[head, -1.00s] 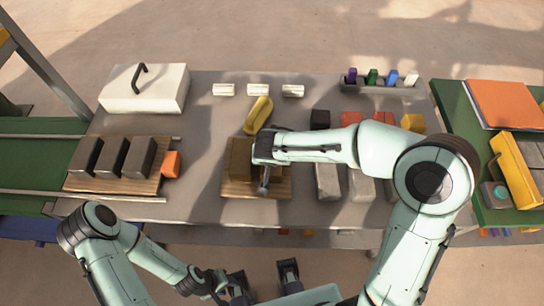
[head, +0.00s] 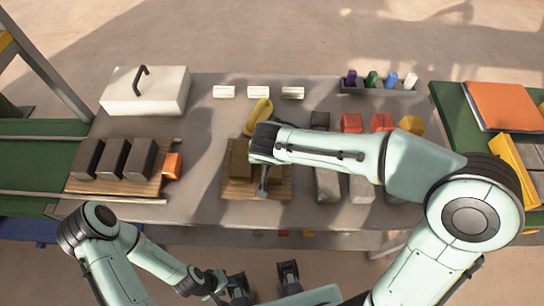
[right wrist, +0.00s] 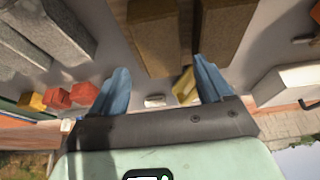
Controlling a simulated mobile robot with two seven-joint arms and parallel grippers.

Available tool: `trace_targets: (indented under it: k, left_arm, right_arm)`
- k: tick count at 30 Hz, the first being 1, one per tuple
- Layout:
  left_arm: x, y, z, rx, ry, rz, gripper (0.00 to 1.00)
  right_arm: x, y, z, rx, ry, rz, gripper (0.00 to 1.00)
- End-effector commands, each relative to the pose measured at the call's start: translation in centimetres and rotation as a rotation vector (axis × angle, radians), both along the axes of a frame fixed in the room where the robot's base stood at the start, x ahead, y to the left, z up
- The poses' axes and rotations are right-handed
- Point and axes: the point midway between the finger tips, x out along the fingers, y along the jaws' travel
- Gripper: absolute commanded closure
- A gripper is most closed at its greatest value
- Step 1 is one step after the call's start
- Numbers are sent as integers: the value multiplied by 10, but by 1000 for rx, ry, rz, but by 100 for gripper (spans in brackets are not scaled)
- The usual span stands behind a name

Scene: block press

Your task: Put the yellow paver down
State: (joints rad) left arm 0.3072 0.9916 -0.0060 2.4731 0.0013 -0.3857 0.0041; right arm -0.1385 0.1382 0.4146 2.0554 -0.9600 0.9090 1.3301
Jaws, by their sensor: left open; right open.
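In the right wrist view two ochre-brown blocks (right wrist: 155,35) lie side by side beyond my right gripper (right wrist: 163,85). Its blue fingers are spread and empty, and no block is held between them. I cannot tell how far above the blocks the fingers are. My left gripper (head: 263,278) is open and empty at the bottom of the head view, away from the board.
A yellow curved object (head: 258,115) lies behind the board. Grey (head: 327,184) and red blocks (head: 352,123) stand at right. Bare table lies left of the board.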

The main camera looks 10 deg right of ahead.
Motion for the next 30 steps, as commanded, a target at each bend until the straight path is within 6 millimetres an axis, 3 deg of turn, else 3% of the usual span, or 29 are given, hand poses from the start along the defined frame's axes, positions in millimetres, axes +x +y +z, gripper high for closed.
trace_targets:
  k: [3,9,30]
  left_arm:
    - [1,0,2,0,-1,0,57]
    - [1,0,3,0,-1,0,57]
    - [1,0,3,0,-1,-1,57]
  right_arm:
    - [-7,2,21,1,-3,0,21]
    - [-15,4,37,0,0,1,21]
    - [-16,4,38,0,1,0,21]
